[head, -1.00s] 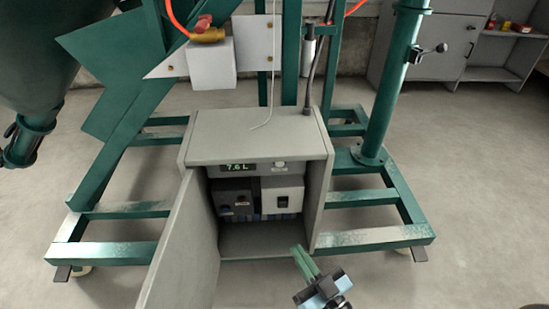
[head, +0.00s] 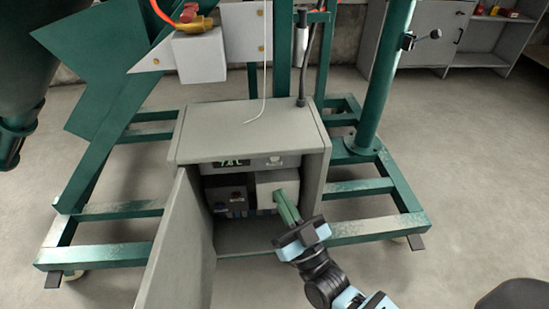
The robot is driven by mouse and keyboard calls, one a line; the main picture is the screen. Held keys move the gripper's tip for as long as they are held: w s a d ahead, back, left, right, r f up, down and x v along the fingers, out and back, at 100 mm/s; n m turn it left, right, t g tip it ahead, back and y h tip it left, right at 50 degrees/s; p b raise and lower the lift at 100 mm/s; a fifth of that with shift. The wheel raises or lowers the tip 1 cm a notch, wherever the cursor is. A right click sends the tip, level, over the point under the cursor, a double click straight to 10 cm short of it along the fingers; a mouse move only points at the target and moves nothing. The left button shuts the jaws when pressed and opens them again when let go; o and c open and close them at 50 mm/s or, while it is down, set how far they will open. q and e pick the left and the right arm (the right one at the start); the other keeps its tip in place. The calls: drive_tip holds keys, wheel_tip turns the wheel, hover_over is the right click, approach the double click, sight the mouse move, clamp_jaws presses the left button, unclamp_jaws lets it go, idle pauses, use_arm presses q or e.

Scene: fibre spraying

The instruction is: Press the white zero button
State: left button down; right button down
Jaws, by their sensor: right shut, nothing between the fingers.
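The white zero button (head: 275,160) is a small pale knob on the grey panel strip under the cabinet's top, right of the digital display (head: 231,163), which reads about 7.6 L. My right gripper (head: 282,193) has its green fingers shut and empty, pointing up and inward at the cabinet opening. Its tips are below and slightly right of the button in the picture, in front of the white box (head: 268,184), and appear apart from the button. I cannot tell whether the tips touch the box. My left gripper is not in view.
The grey cabinet (head: 250,131) has its door (head: 182,245) swung open at the left. A dark box (head: 227,200) sits inside, left of the white one. The cabinet's right side wall (head: 318,185) is close to my gripper. Green frame beams (head: 362,228) surround the cabinet.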

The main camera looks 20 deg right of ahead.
drive_tip(key=w+d+b, duration=0.2)
drive_tip(key=w+b, duration=0.1)
drive_tip(key=w, duration=0.5)
drive_tip(key=shift+d+b, duration=0.15)
drive_tip(key=shift+b, duration=0.2)
drive_tip(key=shift+s, duration=0.1)
idle(0.4)
idle(0.8)
idle(0.5)
drive_tip(key=shift+w+d, duration=0.1)
drive_tip(key=shift+w, duration=0.35)
